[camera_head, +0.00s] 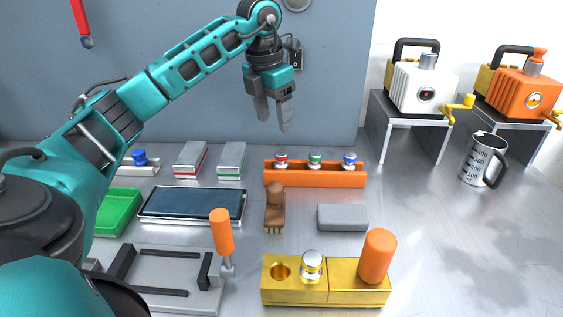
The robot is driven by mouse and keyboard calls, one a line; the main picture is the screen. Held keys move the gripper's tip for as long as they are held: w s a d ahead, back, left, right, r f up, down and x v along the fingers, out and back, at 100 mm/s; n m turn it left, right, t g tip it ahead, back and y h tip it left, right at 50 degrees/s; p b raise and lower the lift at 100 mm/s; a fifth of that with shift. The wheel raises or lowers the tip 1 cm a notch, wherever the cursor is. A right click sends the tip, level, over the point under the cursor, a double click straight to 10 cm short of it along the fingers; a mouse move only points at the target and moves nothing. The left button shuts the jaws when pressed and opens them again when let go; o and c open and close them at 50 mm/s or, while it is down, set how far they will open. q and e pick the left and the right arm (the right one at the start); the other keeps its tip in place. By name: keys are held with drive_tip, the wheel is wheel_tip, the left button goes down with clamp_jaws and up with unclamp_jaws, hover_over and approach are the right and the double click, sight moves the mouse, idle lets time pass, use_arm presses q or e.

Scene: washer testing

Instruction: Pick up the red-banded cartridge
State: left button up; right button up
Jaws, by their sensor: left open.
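The red-banded cartridge (282,160) stands upright in the left end of an orange rack (316,179). A green-banded cartridge (315,159) and a blue-banded cartridge (349,160) stand to its right in the same rack. My left gripper (273,122) is open and empty, fingers pointing down. In the picture it is just above the red-banded cartridge and apart from it. The lower part of each cartridge is hidden by the rack. My right gripper does not show.
A brown brush (274,207) and a grey block (342,217) lie in front of the rack. A brass block (295,290) with a silver piece and orange handle is nearer. A dark tray (193,205) lies left. A mug (482,158) stands right; the table between is clear.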

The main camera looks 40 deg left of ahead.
sight(281, 153)
use_arm(q)
drive_tip(key=f, duration=0.5)
drive_tip(key=shift+w+f+b, duration=0.2)
drive_tip(key=shift+w+b, duration=0.1)
drive_tip(key=shift+w, duration=0.05)
drive_tip(key=f, duration=0.3)
drive_tip(key=w+f, duration=0.1)
drive_tip(key=shift+d+f+b, duration=0.2)
drive_tip(key=shift+d+b, duration=0.1)
drive_tip(key=shift+f, duration=0.45)
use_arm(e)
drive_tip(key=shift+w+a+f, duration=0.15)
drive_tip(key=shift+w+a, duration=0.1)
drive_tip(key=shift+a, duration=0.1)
use_arm(q)
drive_tip(key=shift+c, duration=0.2)
drive_tip(key=shift+c, duration=0.6)
drive_tip(key=c, duration=1)
drive_tip(key=shift+r, duration=0.15)
